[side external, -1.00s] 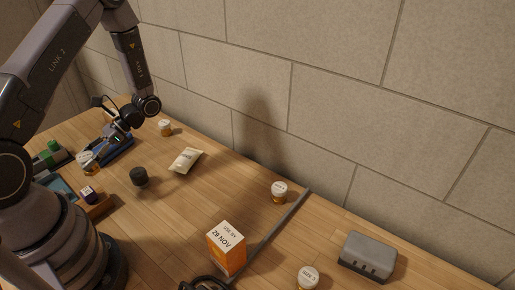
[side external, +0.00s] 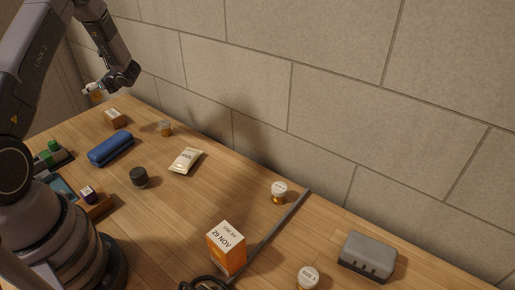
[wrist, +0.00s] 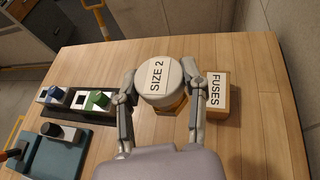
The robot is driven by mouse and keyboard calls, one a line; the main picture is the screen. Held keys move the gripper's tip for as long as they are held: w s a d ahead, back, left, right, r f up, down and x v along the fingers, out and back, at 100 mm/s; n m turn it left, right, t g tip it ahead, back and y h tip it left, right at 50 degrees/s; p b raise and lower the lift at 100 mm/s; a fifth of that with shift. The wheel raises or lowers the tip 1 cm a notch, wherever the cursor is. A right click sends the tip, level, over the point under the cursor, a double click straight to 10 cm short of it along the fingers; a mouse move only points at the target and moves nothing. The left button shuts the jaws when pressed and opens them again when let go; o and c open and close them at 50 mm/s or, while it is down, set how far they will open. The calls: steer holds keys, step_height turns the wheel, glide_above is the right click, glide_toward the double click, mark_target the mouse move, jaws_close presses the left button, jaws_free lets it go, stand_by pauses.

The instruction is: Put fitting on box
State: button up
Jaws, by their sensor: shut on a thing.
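The fitting, an amber piece with a round white top marked SIZE 2 (wrist: 158,80), is between my gripper's fingers in the wrist view. My gripper (side external: 92,90) is shut on it and holds it raised above the far left part of the table in the side view. The fitting's amber part (side external: 97,97) shows below the fingers there. A small brown box (side external: 115,117) with a white label stands on the table below and to the right of the gripper. In the wrist view this box reads FUSES (wrist: 216,95), just right of the right finger. The fitting looks apart from it.
A blue case (side external: 110,148), an amber jar (side external: 164,128), a dark round piece (side external: 139,177) and a pouch (side external: 186,160) lie nearby. A black rack (wrist: 75,102) holds coloured pieces beside a teal tray (wrist: 50,150). The wood right of the box is clear.

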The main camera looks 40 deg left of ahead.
steer(key=w+a+f, duration=0.3)
steer(key=a+f, duration=0.2)
steer(key=w+a+f, duration=0.2)
steer(key=f, duration=0.1)
steer(key=shift+w+a, duration=0.25)
steer(key=shift+w, duration=0.1)
steer(key=shift+f, duration=1.55)
steer(key=shift+f, duration=0.15)
steer(key=o, duration=1.2)
